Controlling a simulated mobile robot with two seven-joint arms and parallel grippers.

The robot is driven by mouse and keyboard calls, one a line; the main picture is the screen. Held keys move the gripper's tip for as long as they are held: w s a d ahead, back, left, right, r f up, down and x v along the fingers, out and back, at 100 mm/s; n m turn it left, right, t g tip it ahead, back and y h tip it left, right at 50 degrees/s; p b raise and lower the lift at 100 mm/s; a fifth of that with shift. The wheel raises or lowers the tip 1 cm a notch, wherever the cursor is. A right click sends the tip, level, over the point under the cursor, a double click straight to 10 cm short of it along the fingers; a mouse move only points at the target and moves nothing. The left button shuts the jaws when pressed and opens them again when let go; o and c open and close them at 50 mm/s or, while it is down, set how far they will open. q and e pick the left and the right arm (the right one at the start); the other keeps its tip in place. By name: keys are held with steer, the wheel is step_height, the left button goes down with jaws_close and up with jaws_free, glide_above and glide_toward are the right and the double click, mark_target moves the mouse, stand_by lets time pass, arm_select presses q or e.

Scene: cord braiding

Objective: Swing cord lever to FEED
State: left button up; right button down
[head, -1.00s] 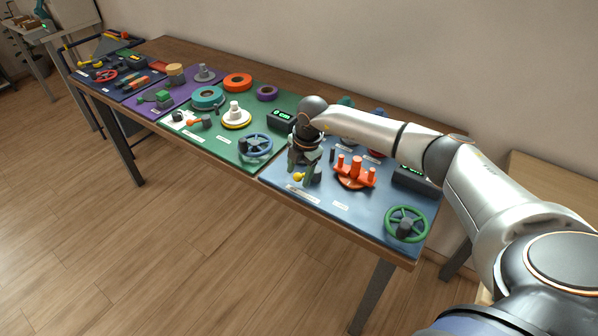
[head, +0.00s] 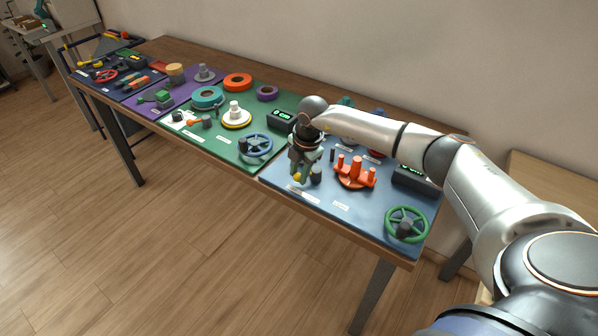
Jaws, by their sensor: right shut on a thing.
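My left gripper is not in view.
An orange braiding fixture (head: 355,174) stands close to the right of my gripper. A green handwheel (head: 406,223) is at the board's front right, a dark display box (head: 415,178) behind it. A blue handwheel (head: 255,147) stands on the green board to the left.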

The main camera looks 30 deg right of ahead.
steer(key=shift+s, duration=0.1)
steer(key=n, duration=0.1)
steer(key=s+n, duration=0.1)
steer(key=shift+n+y, duration=0.3)
steer(key=shift+n, duration=0.1)
steer(key=s+n, duration=0.1)
steer(key=n, duration=0.2)
steer(key=shift+s+d+n+g+y, duration=0.3)
steer(key=shift+s+d, duration=0.05)
steer(key=n, duration=0.1)
steer(key=s+n, duration=0.1)
steer(key=shift+d+n, duration=0.3)
steer(key=shift+s+d+n+g+y+b, duration=0.2)
steer(key=shift+s+d+n+g, duration=0.1)
steer(key=shift+n, duration=0.6)
steer(key=shift+s+d+n+g+y+b, duration=0.1)
steer(key=shift+s+d+n+g+b, duration=0.15)
steer(key=shift+n, duration=0.65)
steer(key=shift+d, duration=0.1)
steer(key=c, duration=0.6)
jaws_free()
steer(key=shift+c, duration=0.2)
steer(key=shift+r, duration=0.1)
